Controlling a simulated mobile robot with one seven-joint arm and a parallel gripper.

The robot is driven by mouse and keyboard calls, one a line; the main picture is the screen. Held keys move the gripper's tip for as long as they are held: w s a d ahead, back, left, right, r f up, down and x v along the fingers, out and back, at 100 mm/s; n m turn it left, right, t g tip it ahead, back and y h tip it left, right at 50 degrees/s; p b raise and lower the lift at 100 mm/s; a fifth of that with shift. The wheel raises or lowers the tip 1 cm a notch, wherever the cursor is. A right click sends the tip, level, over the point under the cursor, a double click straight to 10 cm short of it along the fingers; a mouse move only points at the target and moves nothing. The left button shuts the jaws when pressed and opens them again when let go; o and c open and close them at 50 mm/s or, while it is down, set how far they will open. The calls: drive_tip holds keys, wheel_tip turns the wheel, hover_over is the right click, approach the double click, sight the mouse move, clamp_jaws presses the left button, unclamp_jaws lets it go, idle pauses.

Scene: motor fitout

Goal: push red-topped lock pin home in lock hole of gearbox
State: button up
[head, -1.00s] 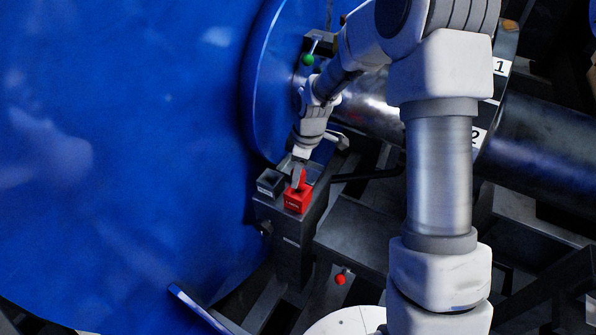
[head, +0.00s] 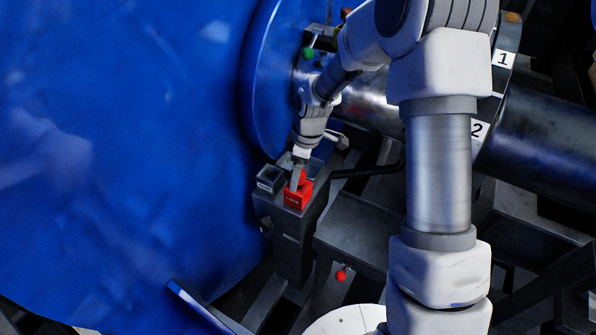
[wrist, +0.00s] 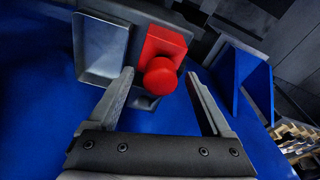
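A red round knob (wrist: 160,78), seemingly the top of the lock pin, stands at a red square block (wrist: 164,45) in the wrist view. The red block (head: 298,198) also shows in the head view, on a dark post. My gripper (wrist: 160,74) is open, with one finger on each side of the knob in the picture and visible gaps on both sides. In the head view my gripper (head: 299,176) points down at the block. The pin's shaft is hidden. I cannot make out the gearbox's lock hole.
A grey open tray (wrist: 100,48) adjoins the red block. A large blue surface (head: 120,150) fills the left. A dark shaft (head: 535,140) runs right behind my arm, near labels 1 and 2. A green ball (head: 308,54) is above; another red ball (head: 341,276) is below.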

wheel_tip(320, 180, up, 17)
drive_tip(key=d+p, duration=0.2)
drive_tip(key=shift+s+d, duration=0.2)
drive_tip(key=shift+s, duration=0.2)
drive_tip(key=shift+r, duration=0.1)
drive_tip(key=s+a+b, duration=0.1)
drive_tip(key=s+a, duration=0.5)
drive_tip(key=s, duration=0.4)
drive_tip(key=shift+a, duration=0.3)
idle(0.4)
